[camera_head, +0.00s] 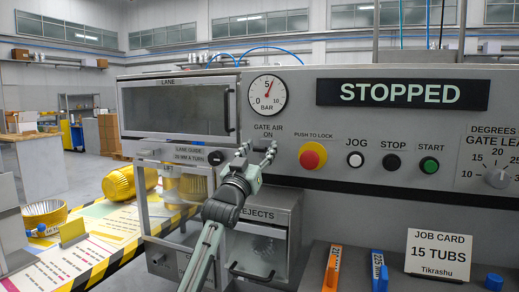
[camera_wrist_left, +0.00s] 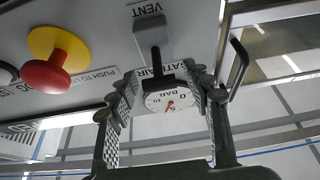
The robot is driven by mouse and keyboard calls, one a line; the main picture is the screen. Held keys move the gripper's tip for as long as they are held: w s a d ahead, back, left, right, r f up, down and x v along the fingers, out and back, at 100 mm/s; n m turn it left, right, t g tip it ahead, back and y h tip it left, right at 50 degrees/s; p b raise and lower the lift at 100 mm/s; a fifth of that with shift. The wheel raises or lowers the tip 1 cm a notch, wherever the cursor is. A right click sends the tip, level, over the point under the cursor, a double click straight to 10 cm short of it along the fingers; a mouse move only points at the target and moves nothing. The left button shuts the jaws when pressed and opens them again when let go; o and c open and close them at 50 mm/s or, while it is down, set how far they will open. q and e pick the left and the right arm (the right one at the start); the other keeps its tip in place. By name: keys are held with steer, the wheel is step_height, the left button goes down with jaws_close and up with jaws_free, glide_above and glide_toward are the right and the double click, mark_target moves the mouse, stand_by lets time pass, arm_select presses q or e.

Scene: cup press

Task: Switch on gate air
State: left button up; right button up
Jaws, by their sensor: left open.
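The gate air valve is a grey block (camera_wrist_left: 152,38) with a black handle (camera_wrist_left: 156,62) in the left wrist view. The handle points from the VENT label side toward the gauge and lies between my left fingers. My left gripper (camera_head: 256,152) is open just below the "GATE AIR ON" label (camera_head: 268,130) and hides the valve in the head view. In the wrist view the left fingertips (camera_wrist_left: 163,78) stand either side of the handle's end; I cannot tell if they touch it. The round pressure gauge (camera_head: 267,95) shows its red needle near 5 bar.
A red stop button (camera_head: 312,156) on a yellow ring sits close right of the gripper. JOG (camera_head: 355,160), STOP (camera_head: 391,161) and START (camera_head: 429,165) buttons follow. The lane window's door handle (camera_head: 230,109) is to the left, and the REJECTS box (camera_head: 262,238) is below.

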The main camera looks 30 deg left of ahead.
arm_select(q)
jaws_close()
steer(key=shift+r+g, duration=0.6)
steer(key=shift+g, duration=0.2)
steer(key=shift+w+a+r+g+h, duration=0.1)
steer(key=shift+w+r+g+h, duration=0.1)
steer(key=shift+g, duration=0.4)
steer(key=shift+w+r+g+h, duration=0.1)
steer(key=shift+r+g, duration=0.05)
steer(key=shift+g, duration=0.45)
jaws_free()
steer(key=v, duration=1.2)
